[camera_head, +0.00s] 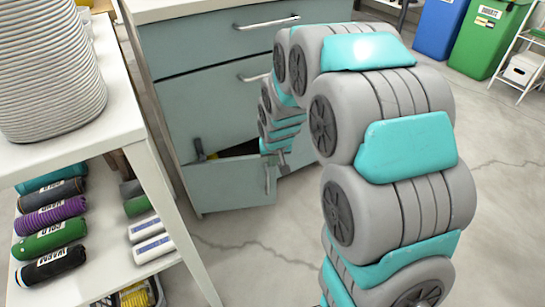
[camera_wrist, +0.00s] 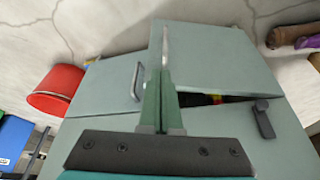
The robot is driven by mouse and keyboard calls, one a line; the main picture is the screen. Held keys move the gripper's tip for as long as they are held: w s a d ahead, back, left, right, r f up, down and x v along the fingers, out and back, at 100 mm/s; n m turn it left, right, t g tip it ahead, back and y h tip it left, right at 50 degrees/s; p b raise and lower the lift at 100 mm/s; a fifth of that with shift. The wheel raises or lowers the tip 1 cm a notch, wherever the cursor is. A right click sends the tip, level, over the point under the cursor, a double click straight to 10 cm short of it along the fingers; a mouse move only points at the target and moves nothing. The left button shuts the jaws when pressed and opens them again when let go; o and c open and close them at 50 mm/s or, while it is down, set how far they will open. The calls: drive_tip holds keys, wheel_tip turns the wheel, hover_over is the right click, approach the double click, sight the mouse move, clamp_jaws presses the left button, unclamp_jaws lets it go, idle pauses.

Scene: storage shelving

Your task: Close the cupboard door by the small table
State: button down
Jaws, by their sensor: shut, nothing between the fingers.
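The grey-green cupboard door (camera_head: 232,194) is low on the cabinet, left of my arm in the head view. It stands ajar, with a dark gap along its top edge. A light vertical handle (camera_head: 267,180) is near its right edge. The door also fills the upper middle of the wrist view (camera_wrist: 215,62), which looks upside down. My gripper (camera_head: 283,160) is shut and empty, close to the door's free edge and handle. In the wrist view its green fingers (camera_wrist: 163,75) overlap that edge; I cannot tell whether they touch. The small table (camera_head: 143,120) stands at the left.
Rolled items (camera_head: 50,215) lie on the small table's lower shelf. A red bucket (camera_wrist: 57,90) is beside the cabinet. Blue (camera_head: 438,28) and green (camera_head: 487,40) bins stand at the back right. The floor in front is clear.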

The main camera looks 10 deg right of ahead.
drive_tip(key=w+f, duration=0.6)
drive_tip(key=shift+w+d, duration=0.15)
drive_tip(key=shift+w, duration=0.05)
idle(0.4)
